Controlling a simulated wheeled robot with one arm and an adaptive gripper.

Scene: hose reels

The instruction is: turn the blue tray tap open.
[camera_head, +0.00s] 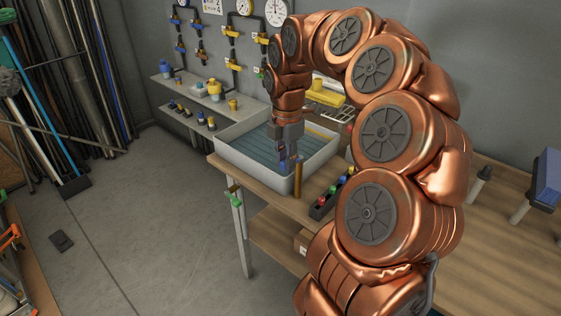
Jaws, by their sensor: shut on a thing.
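A pale grey tray (230,157) with a ribbed blue-grey inside stands on the wooden bench. My gripper (287,158) reaches down from above to the tray's near right wall. It is shut on a small blue part, which appears to be the blue tray tap (283,153). My fingers cover most of this tap, so its handle angle cannot be told. A brown upright cylinder (298,180) stands just right of my fingertips.
A dark block with several coloured knobs (320,209) lies on the bench right of the tray. A green-handled fitting (236,201) is at the bench's left edge. Wall taps and gauges (243,7) are behind.

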